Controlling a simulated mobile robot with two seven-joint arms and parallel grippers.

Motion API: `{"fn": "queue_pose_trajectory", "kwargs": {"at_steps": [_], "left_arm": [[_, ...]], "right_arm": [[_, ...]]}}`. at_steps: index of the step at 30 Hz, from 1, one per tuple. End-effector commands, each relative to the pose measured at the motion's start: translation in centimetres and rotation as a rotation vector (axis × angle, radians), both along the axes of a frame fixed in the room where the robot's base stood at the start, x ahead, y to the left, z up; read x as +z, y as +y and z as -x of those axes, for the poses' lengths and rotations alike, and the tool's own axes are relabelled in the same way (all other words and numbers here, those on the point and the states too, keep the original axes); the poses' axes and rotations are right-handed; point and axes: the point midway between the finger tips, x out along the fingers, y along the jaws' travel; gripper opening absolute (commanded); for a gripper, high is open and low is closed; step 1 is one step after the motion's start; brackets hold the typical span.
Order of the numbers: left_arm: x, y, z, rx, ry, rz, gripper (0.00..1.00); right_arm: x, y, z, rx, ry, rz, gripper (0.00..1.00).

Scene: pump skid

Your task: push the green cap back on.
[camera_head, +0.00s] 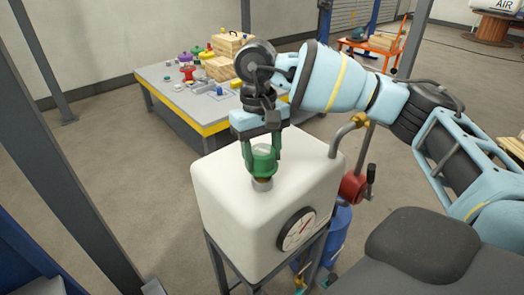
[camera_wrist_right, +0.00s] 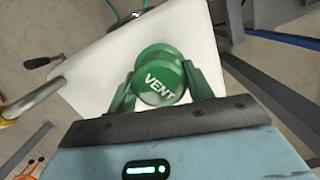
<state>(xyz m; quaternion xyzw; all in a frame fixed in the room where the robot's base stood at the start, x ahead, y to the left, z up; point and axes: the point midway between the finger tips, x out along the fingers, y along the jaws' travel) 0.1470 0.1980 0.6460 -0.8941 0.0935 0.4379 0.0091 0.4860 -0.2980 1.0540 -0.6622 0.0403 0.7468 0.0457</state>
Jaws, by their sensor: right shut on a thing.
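The green cap (camera_head: 264,158) is over the short metal neck (camera_head: 262,184) on top of the white tank (camera_head: 225,190). My right gripper (camera_head: 263,165) points down and is shut on the cap, with one green finger on each side. In the right wrist view the cap (camera_wrist_right: 160,76) shows the word VENT on its top, between the two fingers. The cap looks upright and close to the neck. I cannot tell whether it is fully seated. My left gripper is not in view.
A round gauge (camera_head: 297,229) is on the tank's front. A bent pipe (camera_head: 345,132) with a brass fitting rises at the tank's right, near a red-bodied part (camera_head: 353,186) with a dark handle. A grey workbench (camera_head: 185,107) with several parts stands behind. A dark post stands at the left.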

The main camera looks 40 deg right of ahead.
Motion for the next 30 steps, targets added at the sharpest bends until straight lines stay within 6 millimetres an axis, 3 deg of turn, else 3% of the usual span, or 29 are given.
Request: {"fn": "queue_pose_trajectory", "kwargs": {"at_steps": [30], "left_arm": [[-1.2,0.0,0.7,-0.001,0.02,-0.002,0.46]], "right_arm": [[-1.8,0.0,0.0,0.0,0.001,-0.001,0.24]]}}
